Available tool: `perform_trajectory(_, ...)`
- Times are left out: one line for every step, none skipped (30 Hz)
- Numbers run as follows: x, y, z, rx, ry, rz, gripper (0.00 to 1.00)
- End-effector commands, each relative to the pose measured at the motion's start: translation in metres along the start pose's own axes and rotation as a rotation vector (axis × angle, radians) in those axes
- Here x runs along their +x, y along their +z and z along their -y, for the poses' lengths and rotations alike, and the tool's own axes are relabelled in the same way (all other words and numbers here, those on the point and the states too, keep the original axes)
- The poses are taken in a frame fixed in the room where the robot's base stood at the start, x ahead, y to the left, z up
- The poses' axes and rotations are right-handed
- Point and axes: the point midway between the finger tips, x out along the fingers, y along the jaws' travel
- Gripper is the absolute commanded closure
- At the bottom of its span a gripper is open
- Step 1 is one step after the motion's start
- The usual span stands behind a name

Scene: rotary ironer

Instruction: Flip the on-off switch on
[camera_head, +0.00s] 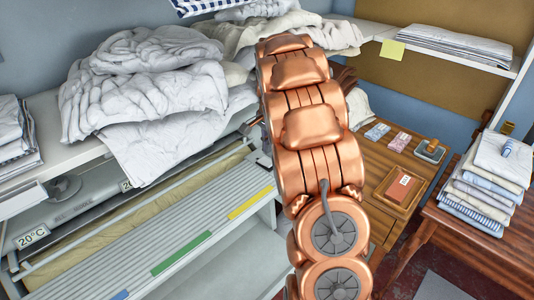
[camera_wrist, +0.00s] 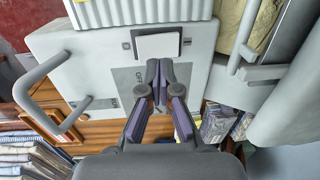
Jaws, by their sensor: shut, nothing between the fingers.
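In the wrist view, my gripper (camera_wrist: 160,68) is shut with nothing held, its fingertips together in front of the grey control plate (camera_wrist: 124,77) on the pale end of the ironer. Dark lettering that looks like "OFF" shows just left of the fingers. The switch itself cannot be made out; the fingers cover the middle of the plate. Whether the fingertips touch the plate is unclear. A blank white rectangle (camera_wrist: 158,45) sits above the fingertips. In the head view, the ironer (camera_head: 190,235) is at the left, and my copper arm hides its right end and my gripper.
A curved grey handle (camera_wrist: 38,95) stands out left of the plate, and another bar (camera_wrist: 240,45) is at the right. In the head view, a wooden cabinet (camera_head: 395,165) with small boxes and a table with folded cloths (camera_head: 487,180) stand right of my arm.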

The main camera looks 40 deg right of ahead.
Motion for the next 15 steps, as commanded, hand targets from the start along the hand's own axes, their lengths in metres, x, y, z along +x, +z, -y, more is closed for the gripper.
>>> perform_trajectory(-0.012, -0.001, 0.001, 0.0, -0.004, -0.002, 1.0)
perform_trajectory(-0.018, -0.001, 0.001, 0.0, -0.005, -0.003, 1.0)
perform_trajectory(-0.026, -0.001, 0.001, 0.001, -0.004, -0.003, 1.0)
perform_trajectory(-0.031, 0.0, 0.001, 0.0, -0.003, -0.003, 1.0)
perform_trajectory(-0.037, 0.0, 0.0, 0.0, -0.002, -0.002, 1.0)
perform_trajectory(-0.044, -0.001, 0.001, -0.001, -0.003, -0.003, 1.0)
perform_trajectory(-0.049, -0.001, 0.001, -0.001, -0.004, -0.005, 1.0)
perform_trajectory(-0.054, -0.001, 0.001, -0.001, -0.005, -0.006, 1.0)
perform_trajectory(-0.059, -0.001, 0.001, -0.002, -0.004, -0.004, 1.0)
perform_trajectory(-0.063, 0.0, 0.001, -0.002, -0.002, -0.002, 1.0)
perform_trajectory(-0.066, 0.0, 0.0, -0.001, 0.0, -0.001, 1.0)
perform_trajectory(-0.07, 0.0, 0.0, -0.001, 0.0, -0.001, 1.0)
perform_trajectory(-0.072, 0.0, 0.0, -0.001, 0.0, -0.001, 1.0)
perform_trajectory(-0.074, 0.0, 0.0, -0.001, 0.0, -0.001, 1.0)
perform_trajectory(-0.076, 0.0, 0.0, -0.001, 0.0, -0.001, 1.0)
